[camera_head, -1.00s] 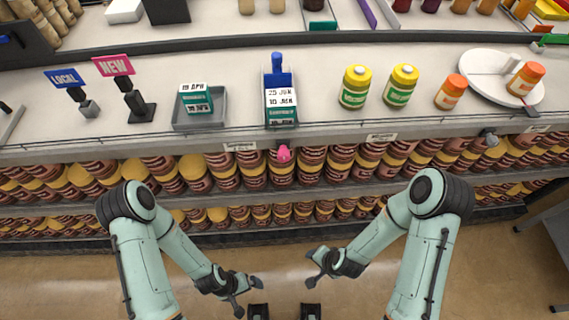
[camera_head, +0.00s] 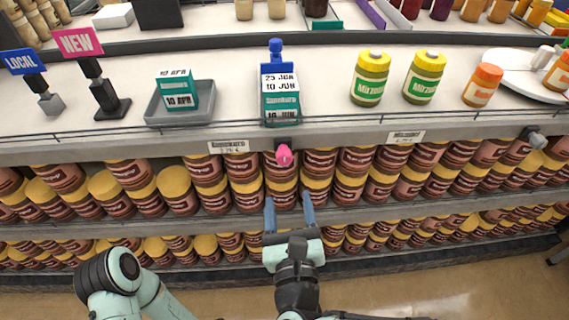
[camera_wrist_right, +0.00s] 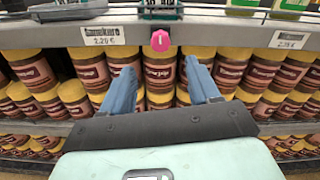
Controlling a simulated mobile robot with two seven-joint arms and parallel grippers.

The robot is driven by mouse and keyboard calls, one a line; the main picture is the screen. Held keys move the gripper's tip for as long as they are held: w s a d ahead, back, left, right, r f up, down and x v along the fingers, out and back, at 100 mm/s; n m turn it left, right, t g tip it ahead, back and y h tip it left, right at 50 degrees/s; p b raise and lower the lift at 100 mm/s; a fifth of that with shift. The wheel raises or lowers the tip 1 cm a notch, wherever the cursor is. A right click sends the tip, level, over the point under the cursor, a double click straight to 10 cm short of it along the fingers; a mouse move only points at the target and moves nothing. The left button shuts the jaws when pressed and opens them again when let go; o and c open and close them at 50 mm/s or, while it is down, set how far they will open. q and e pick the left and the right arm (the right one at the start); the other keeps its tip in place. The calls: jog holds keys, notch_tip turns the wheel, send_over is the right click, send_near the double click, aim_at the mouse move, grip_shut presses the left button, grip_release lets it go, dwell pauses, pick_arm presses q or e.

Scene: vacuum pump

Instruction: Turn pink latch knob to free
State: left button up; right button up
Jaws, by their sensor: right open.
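The pink latch knob (camera_head: 284,155) sits on the front edge of the shelf, below the blue pusher lane with teal boxes. It also shows in the right wrist view (camera_wrist_right: 160,40), with a small white mark on its face. My right gripper (camera_head: 290,204) is open and empty, its two blue fingers pointing up at the shelf edge. In the wrist view the knob stands beyond and above the gap between the fingertips (camera_wrist_right: 160,80), not touched by them. My left arm shows only in part at the lower left of the head view; its gripper is out of frame.
Teal boxes (camera_head: 281,103) stand in the lane behind the knob. Rows of brown jars (camera_head: 210,200) with yellow lids fill the shelves below. Price labels (camera_head: 228,147) line the shelf edge. A grey tray (camera_head: 157,120) stands left.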

aim_at(284, 161)
jog(key=w, duration=1.1)
jog(key=shift+w+a, duration=0.15)
jog(key=shift+a, duration=0.25)
jog(key=shift+f, duration=0.1)
jog(key=c, duration=1)
